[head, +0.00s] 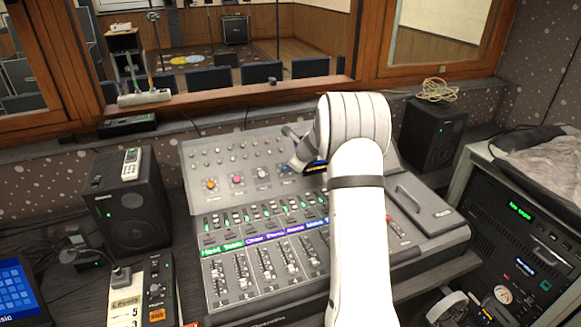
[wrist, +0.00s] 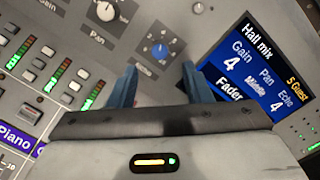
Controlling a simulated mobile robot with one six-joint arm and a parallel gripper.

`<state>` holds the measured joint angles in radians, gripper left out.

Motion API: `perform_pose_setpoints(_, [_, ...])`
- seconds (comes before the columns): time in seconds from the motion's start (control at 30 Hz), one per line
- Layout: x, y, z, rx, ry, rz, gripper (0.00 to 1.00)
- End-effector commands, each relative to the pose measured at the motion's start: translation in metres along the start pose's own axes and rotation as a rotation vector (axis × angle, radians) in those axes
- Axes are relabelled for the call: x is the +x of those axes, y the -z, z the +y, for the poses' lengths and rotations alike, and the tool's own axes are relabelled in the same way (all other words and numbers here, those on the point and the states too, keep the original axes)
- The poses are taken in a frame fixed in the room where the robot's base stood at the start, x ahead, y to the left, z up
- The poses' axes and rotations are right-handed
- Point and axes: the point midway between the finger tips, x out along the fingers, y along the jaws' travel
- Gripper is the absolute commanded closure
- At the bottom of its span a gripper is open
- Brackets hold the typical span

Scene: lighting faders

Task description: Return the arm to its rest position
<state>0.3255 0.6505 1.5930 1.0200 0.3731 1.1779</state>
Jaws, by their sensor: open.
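My white arm (head: 357,215) reaches from the bottom of the head view over the mixing console (head: 225,150), bent at its top. My gripper (wrist: 160,78) shows in the wrist view with two blue fingers apart and nothing between them. Their tips point at the console panel, just short of a blue knob (wrist: 158,49) labelled Echo. The distance between tips and knob is hard to judge. In the head view the arm hides part of the console, and the fingertips are not clear.
A small screen (wrist: 262,65) reading "Hall mix" is right of the fingers. Faders (head: 265,265) line the console's front. Black speakers (head: 125,205) (head: 432,135) flank it. An equipment rack (head: 520,235) stands at the right, and a window ledge (head: 230,97) runs behind.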

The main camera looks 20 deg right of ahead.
Motion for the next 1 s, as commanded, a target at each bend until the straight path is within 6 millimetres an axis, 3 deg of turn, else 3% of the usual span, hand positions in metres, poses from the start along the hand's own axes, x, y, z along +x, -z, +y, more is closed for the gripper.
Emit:
perform_pose_setpoints(0.57, [-0.007,0.0,0.0,-0.004,-0.001,0.0,0.55])
perform_pose_setpoints(0.67, [-0.017,-0.008,0.006,-0.052,-0.012,-0.004,0.55])
perform_pose_setpoints(0.83, [-0.069,-0.041,0.042,-0.332,-0.073,-0.022,0.55])
perform_pose_setpoints(1.0, [-0.141,-0.065,0.102,-0.744,-0.164,-0.044,0.55])
